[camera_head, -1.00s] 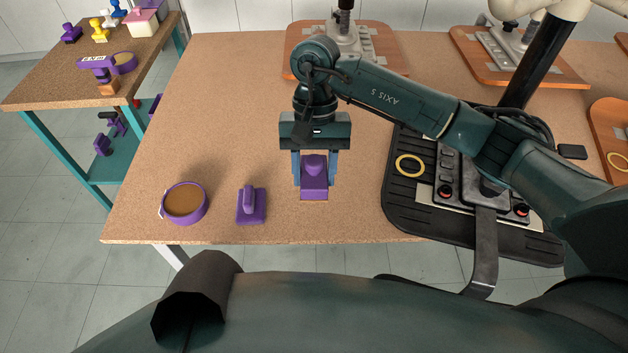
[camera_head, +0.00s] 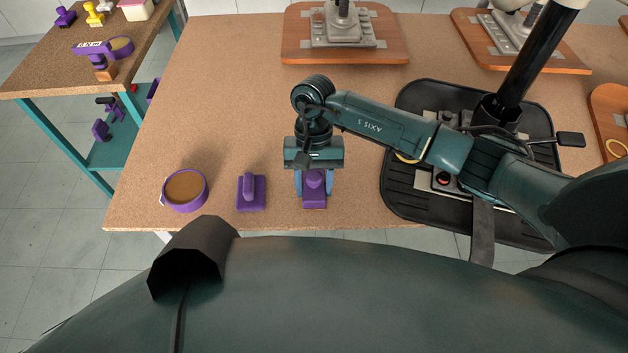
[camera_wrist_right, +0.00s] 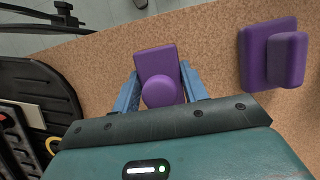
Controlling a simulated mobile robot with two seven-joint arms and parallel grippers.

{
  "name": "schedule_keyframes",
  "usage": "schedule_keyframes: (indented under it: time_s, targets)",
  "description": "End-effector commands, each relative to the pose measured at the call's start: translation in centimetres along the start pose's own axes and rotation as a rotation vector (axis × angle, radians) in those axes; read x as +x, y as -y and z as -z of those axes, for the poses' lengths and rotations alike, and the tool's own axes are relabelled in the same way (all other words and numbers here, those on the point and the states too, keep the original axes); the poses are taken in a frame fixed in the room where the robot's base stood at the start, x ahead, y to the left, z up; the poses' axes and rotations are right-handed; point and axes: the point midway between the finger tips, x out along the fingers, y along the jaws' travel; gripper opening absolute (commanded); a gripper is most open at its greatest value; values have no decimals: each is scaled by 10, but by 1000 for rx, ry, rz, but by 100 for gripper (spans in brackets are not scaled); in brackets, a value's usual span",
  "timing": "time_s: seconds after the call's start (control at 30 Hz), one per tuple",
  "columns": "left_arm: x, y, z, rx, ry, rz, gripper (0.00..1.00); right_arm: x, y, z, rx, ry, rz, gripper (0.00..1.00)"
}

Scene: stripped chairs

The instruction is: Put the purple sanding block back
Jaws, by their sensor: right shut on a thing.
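The purple sanding block (camera_head: 314,201), a rectangular base with a round knob, is near the front edge of the brown table. My right gripper (camera_head: 314,184) points down and is shut on it. In the right wrist view the block (camera_wrist_right: 155,63) lies between the blue fingers of the gripper (camera_wrist_right: 158,82), its knob toward the palm. I cannot tell whether its base touches the table. My left gripper is out of view.
A purple block with an upright bar handle (camera_head: 251,193) stands left of the held one, and a round purple-rimmed disc (camera_head: 184,190) is farther left. A black mat (camera_head: 397,193) with a fixture lies right. A side table (camera_head: 50,80) holds several coloured tools.

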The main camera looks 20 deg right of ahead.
Motion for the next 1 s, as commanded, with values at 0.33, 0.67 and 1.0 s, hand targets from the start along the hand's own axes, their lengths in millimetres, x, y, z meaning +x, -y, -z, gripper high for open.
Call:
schedule_keyframes:
  time_s: [0.33, 0.67, 1.0]
  targets:
    - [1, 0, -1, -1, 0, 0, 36, 1, 0, 0, 1, -1, 0, 56]
    - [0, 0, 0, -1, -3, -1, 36, 0, 0, 0, 1, -1, 0, 65]
    - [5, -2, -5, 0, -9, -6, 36, -44, 0, 2, 1, -8, 1, 65]
